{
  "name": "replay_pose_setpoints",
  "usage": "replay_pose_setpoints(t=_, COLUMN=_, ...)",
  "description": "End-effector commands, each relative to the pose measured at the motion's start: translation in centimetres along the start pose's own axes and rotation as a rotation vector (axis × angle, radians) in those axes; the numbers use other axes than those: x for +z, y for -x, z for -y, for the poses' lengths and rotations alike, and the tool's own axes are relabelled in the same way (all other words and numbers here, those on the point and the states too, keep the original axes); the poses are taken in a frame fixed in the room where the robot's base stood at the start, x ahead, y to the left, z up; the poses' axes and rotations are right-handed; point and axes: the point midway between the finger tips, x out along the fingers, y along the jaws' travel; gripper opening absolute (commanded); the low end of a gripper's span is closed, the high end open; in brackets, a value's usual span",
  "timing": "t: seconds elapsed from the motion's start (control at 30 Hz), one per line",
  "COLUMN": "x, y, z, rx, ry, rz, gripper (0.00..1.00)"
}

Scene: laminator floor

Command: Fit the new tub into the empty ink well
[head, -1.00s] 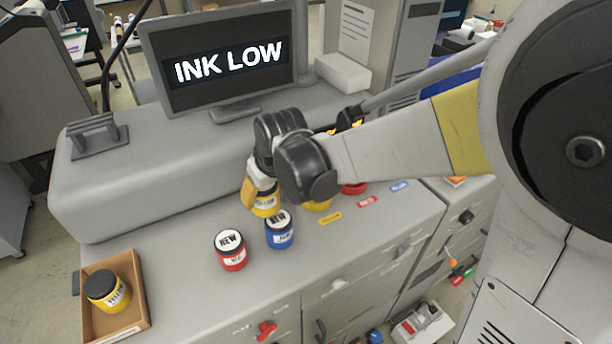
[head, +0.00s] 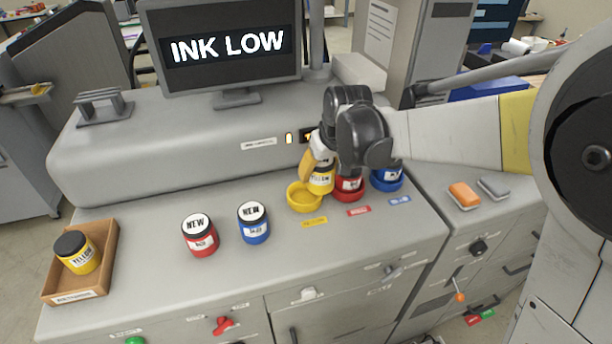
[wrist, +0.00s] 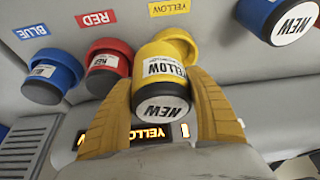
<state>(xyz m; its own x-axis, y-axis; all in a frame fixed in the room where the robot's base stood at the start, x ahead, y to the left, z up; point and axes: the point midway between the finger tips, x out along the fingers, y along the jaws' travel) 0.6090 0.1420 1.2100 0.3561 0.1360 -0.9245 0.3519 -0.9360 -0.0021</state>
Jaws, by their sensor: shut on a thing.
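My gripper (wrist: 160,115) is shut on the new yellow tub (wrist: 163,70), which has a black lid with a white NEW label. In the head view the held yellow tub (head: 321,179) is partly covered by the gripper and stands just right of and behind the empty yellow ink well (head: 304,199). In the wrist view the yellow well (wrist: 178,38) is partly hidden behind the tub. I cannot tell whether the tub touches the well's rim. The red well (head: 348,193) and the blue well (head: 387,183) each hold a tub.
New red (head: 200,236) and blue (head: 253,223) tubs stand on the counter left of the wells. A cardboard box (head: 100,262) at far left holds another yellow tub (head: 78,252). A screen (head: 225,45) reads INK LOW. Orange and grey blocks lie at right.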

Motion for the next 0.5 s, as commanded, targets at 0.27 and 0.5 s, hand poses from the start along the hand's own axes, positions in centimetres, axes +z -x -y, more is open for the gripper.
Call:
replay_pose_setpoints(t=0.27, x=-2.2, y=-4.0, z=2.9, rx=0.0, ry=-0.001, rz=0.0, gripper=0.21)
replay_pose_setpoints(t=0.5, x=-1.7, y=-6.0, z=3.1, rx=0.001, ry=-0.002, rz=0.0, gripper=0.21)
